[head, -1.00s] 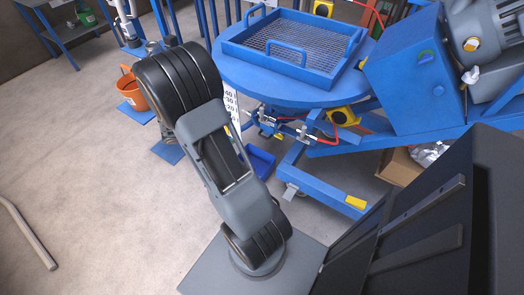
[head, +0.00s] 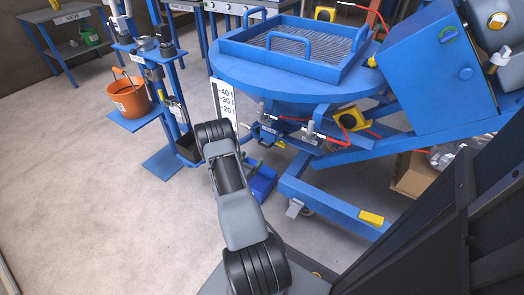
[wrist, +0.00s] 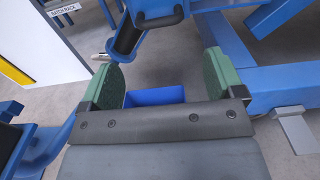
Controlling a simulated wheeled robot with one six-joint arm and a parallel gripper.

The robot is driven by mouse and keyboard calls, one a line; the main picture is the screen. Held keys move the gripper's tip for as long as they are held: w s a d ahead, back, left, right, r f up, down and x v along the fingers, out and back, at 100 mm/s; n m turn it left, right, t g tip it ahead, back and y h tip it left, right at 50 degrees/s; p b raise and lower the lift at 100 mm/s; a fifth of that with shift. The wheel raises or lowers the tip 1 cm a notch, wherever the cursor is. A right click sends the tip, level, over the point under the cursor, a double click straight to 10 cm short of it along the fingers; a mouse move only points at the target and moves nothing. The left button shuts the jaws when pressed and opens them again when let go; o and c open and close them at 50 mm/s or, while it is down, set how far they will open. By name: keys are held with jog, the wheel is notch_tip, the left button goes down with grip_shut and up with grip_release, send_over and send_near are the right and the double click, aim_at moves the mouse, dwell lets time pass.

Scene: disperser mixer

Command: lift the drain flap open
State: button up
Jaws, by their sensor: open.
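My gripper (wrist: 162,78) is open and empty in the wrist view, with a green pad on each finger. Ahead of the fingers hangs a blue part with a dark handle (wrist: 160,16) and a dark-ended blue tube (wrist: 128,38). I cannot tell for certain which of these is the drain flap. The gripper is apart from them.
A blue bin (head: 262,182) sits on the floor under the vessel; it also shows between the fingers in the wrist view (wrist: 150,96). A blue frame leg (head: 330,207) runs at right. An orange bucket (head: 130,98) stands on a blue stand at left. The left floor is clear.

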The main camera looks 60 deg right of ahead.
jog(key=b, duration=0.2)
send_near(265, 141)
jog(key=d, duration=0.1)
jog(key=s+d, duration=0.1)
jog(key=d, duration=0.2)
jog(key=shift+s+d+r, duration=0.3)
jog(key=shift+d+r, duration=0.05)
jog(key=shift+d, duration=0.05)
